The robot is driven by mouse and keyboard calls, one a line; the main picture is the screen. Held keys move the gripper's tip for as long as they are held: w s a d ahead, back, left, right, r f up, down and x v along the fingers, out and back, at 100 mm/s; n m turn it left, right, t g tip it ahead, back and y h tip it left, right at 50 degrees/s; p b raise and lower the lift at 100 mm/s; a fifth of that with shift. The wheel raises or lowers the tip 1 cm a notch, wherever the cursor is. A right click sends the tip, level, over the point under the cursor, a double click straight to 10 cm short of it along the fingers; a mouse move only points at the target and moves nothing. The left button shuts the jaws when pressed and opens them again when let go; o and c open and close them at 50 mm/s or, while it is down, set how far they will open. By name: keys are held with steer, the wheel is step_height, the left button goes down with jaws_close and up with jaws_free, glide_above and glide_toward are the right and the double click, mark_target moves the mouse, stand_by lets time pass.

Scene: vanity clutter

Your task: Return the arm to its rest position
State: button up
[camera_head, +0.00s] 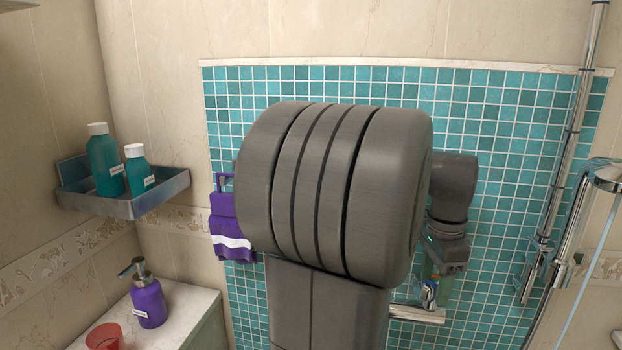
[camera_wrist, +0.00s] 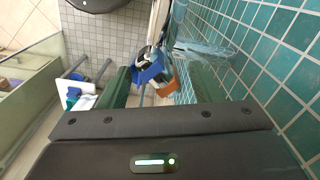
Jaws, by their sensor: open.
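My arm covers the middle of the head view, and its upper link hides much of the tiled wall behind. My gripper (camera_head: 441,268) shows small to the right of that link, near the teal tiled wall. The wrist view shows my gripper's dark body along the bottom. A blue, white and orange cluster (camera_wrist: 152,72) lies beyond it, along with a dark green shape that I cannot identify.
A purple towel (camera_head: 228,222) hangs left of my arm. A wall tray (camera_head: 160,192) holds two teal bottles. A purple dispenser (camera_head: 148,302) and red cup (camera_head: 104,337) stand on a counter (camera_head: 198,308). A shower rail (camera_head: 567,150) is at right. Tiles (camera_wrist: 285,55) are close in the wrist view.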

steer(key=shift+f+m, duration=0.1)
steer(key=shift+m, duration=0.7)
step_height(320, 180, up, 6)
steer(key=p, duration=0.3)
steer(key=shift+r+p, duration=0.2)
steer(key=shift+p, duration=0.15)
steer(key=shift+r+p, duration=1.65)
steer(key=shift+r, duration=0.05)
steer(key=shift+a+r, duration=0.1)
